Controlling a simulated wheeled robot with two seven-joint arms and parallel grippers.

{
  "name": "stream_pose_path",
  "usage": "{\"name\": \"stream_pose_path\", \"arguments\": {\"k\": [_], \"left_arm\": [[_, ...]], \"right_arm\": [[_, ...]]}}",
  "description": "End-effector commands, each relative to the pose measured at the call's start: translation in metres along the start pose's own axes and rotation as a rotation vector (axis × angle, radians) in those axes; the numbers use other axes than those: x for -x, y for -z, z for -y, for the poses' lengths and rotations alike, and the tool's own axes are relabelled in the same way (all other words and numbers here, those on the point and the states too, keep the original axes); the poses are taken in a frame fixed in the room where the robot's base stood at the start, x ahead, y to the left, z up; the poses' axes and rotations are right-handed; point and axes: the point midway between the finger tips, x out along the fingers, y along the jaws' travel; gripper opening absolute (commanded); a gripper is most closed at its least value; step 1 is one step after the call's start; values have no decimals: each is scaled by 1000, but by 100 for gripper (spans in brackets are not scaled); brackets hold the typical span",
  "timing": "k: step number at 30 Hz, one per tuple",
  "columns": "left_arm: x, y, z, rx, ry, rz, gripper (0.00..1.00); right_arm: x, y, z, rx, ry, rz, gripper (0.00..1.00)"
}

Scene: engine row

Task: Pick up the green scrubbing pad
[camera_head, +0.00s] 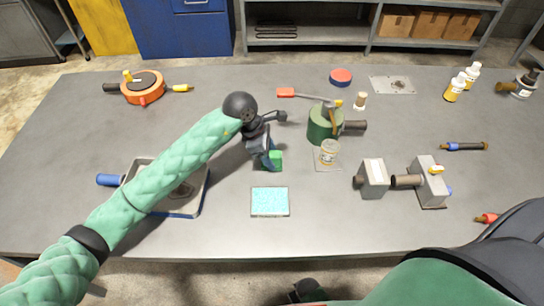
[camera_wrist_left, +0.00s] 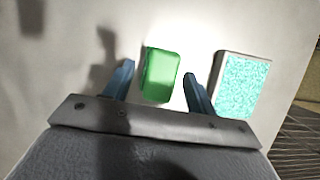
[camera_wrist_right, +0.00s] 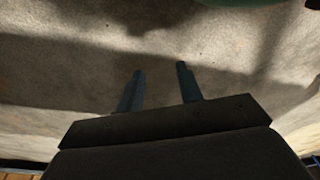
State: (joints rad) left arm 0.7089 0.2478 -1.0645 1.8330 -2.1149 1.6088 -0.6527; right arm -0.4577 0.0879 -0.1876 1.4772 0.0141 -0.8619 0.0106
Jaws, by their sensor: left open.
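The green scrubbing pad (camera_head: 276,161) lies on the grey table near its middle, partly hidden behind my left gripper (camera_head: 267,158) in the head view. In the left wrist view the pad (camera_wrist_left: 162,76) shows between the two blue fingers of my left gripper (camera_wrist_left: 158,72), which are apart with a gap on each side of it. I cannot tell how high the fingertips are above the table. My right gripper (camera_wrist_right: 160,70) is open and empty over bare floor in the right wrist view.
A light blue speckled pad (camera_head: 270,202) lies just in front of the green one. A tray (camera_head: 199,204) lies left under my left arm. Grey blocks (camera_head: 374,180) stand further right.

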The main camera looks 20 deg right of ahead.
Motion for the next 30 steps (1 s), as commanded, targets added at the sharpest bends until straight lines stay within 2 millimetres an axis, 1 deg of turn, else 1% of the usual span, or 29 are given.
{"name": "stream_pose_path", "arguments": {"k": [6, 14, 15, 17, 18, 21, 30], "left_arm": [[-14, -1, 0, -1, 1, 1, 56], [-17, 0, 0, -1, 0, 0, 56], [-17, 0, 0, -1, 0, 0, 54], [-17, 0, 0, -1, 0, 0, 43], [-17, 0, 0, -1, 0, 0, 35], [-17, 0, 0, -1, 0, 0, 17], [-14, -1, 0, -2, -1, 0, 17]], "right_arm": [[-15, -8, -4, 4, -6, -8, 36], [-17, -8, -5, 5, -7, -10, 36], [-17, -8, -5, 5, -7, -10, 36], [-17, -8, -5, 5, -7, -10, 36], [-17, -8, -5, 5, -7, -10, 36], [-17, -8, -5, 5, -7, -10, 36], [-16, -6, -6, 5, -8, -12, 36]]}}
